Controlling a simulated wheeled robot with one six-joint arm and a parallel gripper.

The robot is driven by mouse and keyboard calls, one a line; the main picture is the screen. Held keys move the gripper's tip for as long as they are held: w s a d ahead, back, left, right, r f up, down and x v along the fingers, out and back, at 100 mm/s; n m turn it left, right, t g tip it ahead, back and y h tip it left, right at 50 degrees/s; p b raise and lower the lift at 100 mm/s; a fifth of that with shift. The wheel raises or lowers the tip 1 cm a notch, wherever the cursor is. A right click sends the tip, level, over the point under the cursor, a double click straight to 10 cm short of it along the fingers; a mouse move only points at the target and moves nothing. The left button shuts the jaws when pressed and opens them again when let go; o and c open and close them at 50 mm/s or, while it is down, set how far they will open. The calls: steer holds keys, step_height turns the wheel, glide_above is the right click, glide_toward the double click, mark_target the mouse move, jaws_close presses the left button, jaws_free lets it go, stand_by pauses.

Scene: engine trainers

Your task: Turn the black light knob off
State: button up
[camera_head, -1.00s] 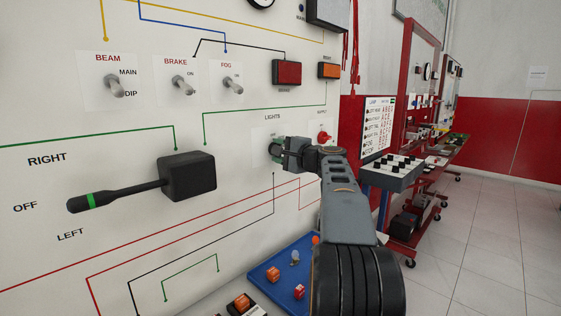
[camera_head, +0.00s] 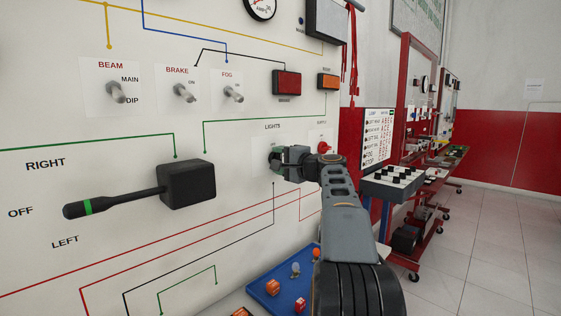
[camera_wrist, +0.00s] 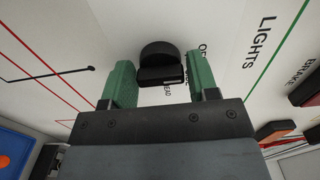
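The black light knob (camera_wrist: 160,62) is round with a raised bar across it, on the white panel beside the LIGHTS label. In the wrist view my gripper (camera_wrist: 161,80) points at it. One green finger is on each side of the bar, with a visible gap on both sides. The gripper is open and holds nothing. I cannot tell how deep the fingertips reach around the knob. In the head view my gripper (camera_head: 276,160) is at the panel below the LIGHTS label and hides most of the knob. The bar's exact setting is hard to read.
A red knob (camera_head: 323,147) sits just right of my gripper. A black lever box (camera_head: 187,184) stands out from the panel to the left. A blue tray (camera_head: 283,288) with small bulbs lies below. BEAM, BRAKE and FOG toggle switches are higher up on the left.

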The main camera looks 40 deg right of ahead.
steer(key=shift+o, duration=1.4)
steer(key=s+d, duration=0.2)
steer(key=s, duration=1.1)
steer(key=shift+s+d, duration=0.25)
steer(key=shift+s, duration=0.1)
